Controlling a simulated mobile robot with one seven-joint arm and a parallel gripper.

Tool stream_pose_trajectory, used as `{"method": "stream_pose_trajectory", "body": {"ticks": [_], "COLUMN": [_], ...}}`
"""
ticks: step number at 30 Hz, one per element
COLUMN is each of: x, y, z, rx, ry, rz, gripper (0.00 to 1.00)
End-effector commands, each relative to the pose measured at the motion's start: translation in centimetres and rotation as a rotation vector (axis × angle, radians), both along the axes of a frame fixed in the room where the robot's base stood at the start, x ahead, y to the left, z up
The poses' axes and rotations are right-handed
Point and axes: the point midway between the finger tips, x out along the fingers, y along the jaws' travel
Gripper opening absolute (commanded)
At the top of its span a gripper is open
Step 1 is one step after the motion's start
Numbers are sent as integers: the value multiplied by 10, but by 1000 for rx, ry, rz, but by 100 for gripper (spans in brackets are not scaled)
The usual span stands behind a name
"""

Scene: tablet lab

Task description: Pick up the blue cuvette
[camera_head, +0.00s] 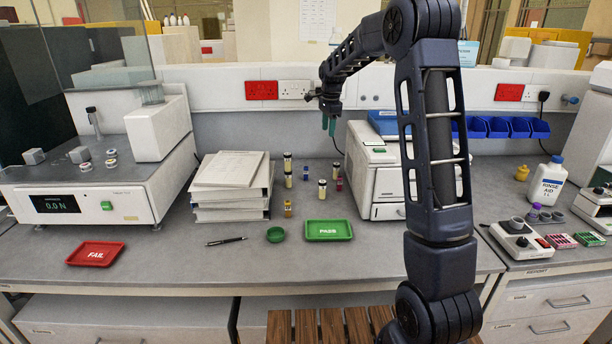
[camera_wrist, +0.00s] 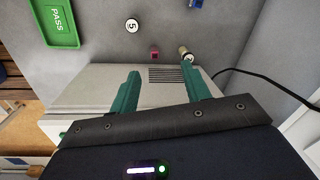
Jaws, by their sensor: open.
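The blue cuvette (camera_head: 305,173) is small in the head view and stands on the grey bench among several capped vials, right of the stacked binders. In the wrist view a small blue thing (camera_wrist: 196,4), which looks like the cuvette, shows at the top edge, partly cut off. My gripper (camera_head: 329,124) hangs pointing down above the back of the bench, right of the cuvette and well above it. Its green fingers (camera_wrist: 165,85) are apart in the wrist view, with nothing held between them.
A red cuvette (camera_wrist: 155,52) and a vial (camera_wrist: 185,52) stand beside a white instrument (camera_head: 373,165). A green PASS tray (camera_head: 328,238) lies in front, with a green round dish (camera_head: 276,235) beside it. Stacked binders (camera_head: 233,187) stand left. The front bench strip is mostly clear.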

Motion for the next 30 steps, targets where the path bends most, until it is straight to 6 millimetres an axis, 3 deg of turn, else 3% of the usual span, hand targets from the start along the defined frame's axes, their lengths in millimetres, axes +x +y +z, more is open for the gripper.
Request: {"method": "stream_pose_trajectory", "body": {"ticks": [9,15,26,30], "x": [73,102,112,111], "y": [49,72,81,81], "z": [-75,-115,-143,-163], "rx": [1,-4,-8,-8], "ry": [64,89,100,101], "rz": [-235,-354,-405,-405], "gripper": [47,47,47,47]}}
